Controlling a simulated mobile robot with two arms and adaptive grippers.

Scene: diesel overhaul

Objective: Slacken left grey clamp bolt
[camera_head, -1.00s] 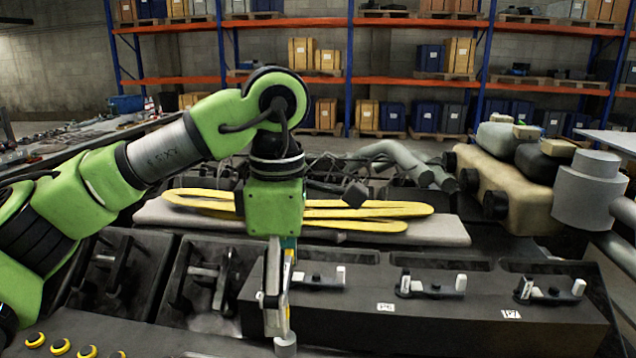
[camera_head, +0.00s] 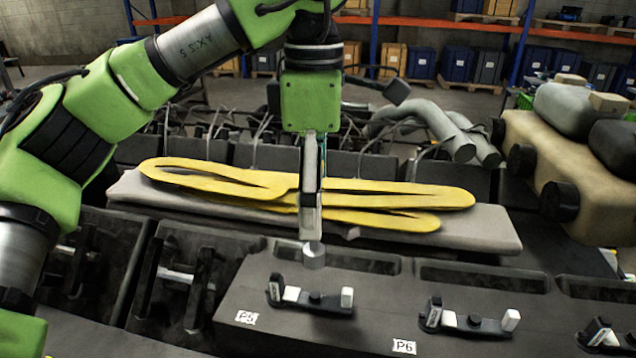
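My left gripper (camera_head: 312,215) hangs pointing down over the front edge of the grey slab, seen nearly edge-on. A short grey cylinder (camera_head: 313,258) sits at its fingertips, like a socket end, and the fingers appear shut on it. Below and close by is the P5 clamp (camera_head: 315,302), a dark bar on the black block with a pale grey-white bolt at its left (camera_head: 291,294) and another at its right (camera_head: 347,297). The cylinder appears above and behind this clamp, apart from both bolts. Which bolt the task means is unclear. My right gripper is out of view.
A similar P6 clamp (camera_head: 465,322) stands to the right, and part of another at the right edge. Yellow gaskets (camera_head: 400,192) lie on the grey slab (camera_head: 480,236) behind. Grey pipes (camera_head: 440,125) and a tan manifold (camera_head: 560,165) stand at the back right.

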